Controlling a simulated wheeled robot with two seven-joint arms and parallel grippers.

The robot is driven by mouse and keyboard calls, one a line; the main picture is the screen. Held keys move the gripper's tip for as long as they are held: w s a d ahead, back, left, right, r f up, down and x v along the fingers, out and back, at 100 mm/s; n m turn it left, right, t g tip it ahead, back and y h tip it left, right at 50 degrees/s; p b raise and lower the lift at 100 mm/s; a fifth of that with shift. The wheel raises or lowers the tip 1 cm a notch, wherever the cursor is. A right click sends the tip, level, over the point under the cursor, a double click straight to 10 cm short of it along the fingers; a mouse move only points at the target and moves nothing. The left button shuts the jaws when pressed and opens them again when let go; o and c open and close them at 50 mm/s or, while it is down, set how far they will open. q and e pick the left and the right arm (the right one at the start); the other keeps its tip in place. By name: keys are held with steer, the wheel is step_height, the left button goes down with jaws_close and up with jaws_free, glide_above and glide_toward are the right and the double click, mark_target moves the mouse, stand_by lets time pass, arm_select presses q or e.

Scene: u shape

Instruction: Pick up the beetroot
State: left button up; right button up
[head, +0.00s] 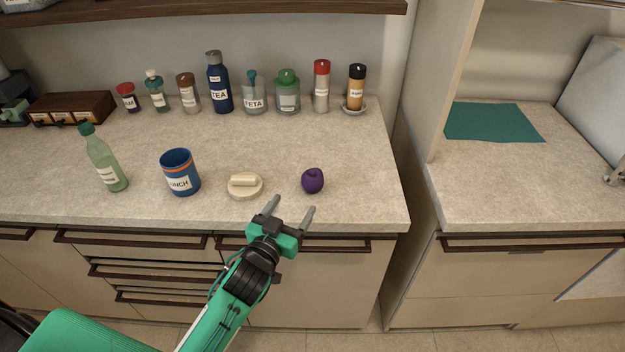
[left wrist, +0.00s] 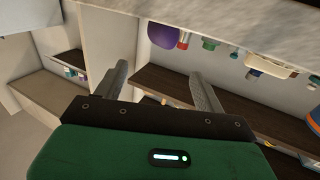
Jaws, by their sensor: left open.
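The beetroot (head: 312,181) is a small, round, dark purple thing on the light counter (head: 340,205), near its front edge and right end. My left gripper (head: 291,208) is open and empty at the counter's front edge, with its fingers pointing up toward the counter. The beetroot lies just beyond the fingertips and slightly right, not between them. In the left wrist view a purple shape (left wrist: 162,35), which looks like the beetroot, shows at the top, beyond the open fingers (left wrist: 159,75). My right gripper is not in view.
A cream lid (head: 245,187) lies left of the beetroot, then a blue LUNCH cup (head: 180,172) and a green bottle (head: 104,162). Several jars and bottles, including a dark blue TEA bottle (head: 218,84), line the back. The counter right of the beetroot is clear.

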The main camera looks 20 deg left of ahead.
mark_target(309, 181)
arm_select(q)
steer(key=w, duration=0.3)
steer(key=w+p, duration=0.1)
steer(key=w, duration=0.1)
steer(key=shift+w+d, duration=0.2)
steer(key=shift+d, duration=0.1)
steer(key=shift+w, duration=0.7)
steer(key=w, duration=0.2)
steer(key=w+p, duration=0.1)
steer(key=w, duration=0.1)
steer(key=shift+d+f, duration=0.2)
steer(key=shift+w+f+p, duration=0.1)
steer(key=shift+w+p, duration=0.2)
steer(key=shift+w, duration=0.05)
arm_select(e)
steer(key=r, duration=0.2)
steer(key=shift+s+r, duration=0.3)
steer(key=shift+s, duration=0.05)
arm_select(q)
steer(key=shift+c, duration=0.2)
steer(key=c, duration=1.1)
steer(key=shift+o, duration=0.2)
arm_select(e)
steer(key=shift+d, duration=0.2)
